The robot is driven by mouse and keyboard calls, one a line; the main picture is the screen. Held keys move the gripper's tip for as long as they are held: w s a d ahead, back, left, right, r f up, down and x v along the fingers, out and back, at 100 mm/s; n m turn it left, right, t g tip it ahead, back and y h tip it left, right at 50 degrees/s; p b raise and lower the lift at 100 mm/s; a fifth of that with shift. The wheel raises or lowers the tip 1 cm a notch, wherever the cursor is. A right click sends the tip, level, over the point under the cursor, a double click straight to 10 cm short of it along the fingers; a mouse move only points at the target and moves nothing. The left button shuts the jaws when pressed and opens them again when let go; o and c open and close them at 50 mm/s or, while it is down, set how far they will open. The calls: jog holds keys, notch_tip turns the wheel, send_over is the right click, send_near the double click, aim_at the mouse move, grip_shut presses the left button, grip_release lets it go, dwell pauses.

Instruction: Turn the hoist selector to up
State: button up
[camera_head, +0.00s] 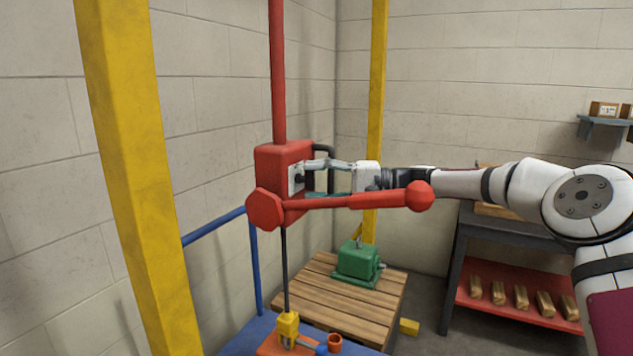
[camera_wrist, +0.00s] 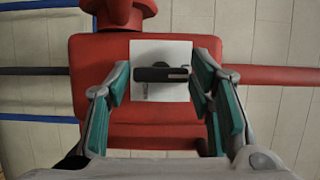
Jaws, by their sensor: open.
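The hoist is a red box (camera_head: 283,165) hanging on a red vertical post at the picture's middle. Its hoist selector (camera_wrist: 160,74) is a black knob with a bar handle on a white plate (camera_wrist: 177,52), and the bar lies level in the wrist view. In the head view the selector (camera_head: 297,179) is partly hidden. My gripper (camera_head: 318,178) reaches in from the right, at the plate. In the wrist view my gripper (camera_wrist: 168,100) is open, one teal-padded finger on each side of the selector, with gaps to the bar. Any plate markings are too small to read.
A long red lever (camera_head: 345,202) with a round knob sticks out right below my wrist. Yellow posts (camera_head: 125,150) stand left and behind. Below are a green motor (camera_head: 358,262) on a wooden pallet (camera_head: 330,311) and a dark workbench (camera_head: 452,270) at right.

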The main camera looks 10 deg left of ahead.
jog(key=d, duration=1.2)
jog(key=shift+w, duration=0.25)
jog(key=shift+r, duration=0.15)
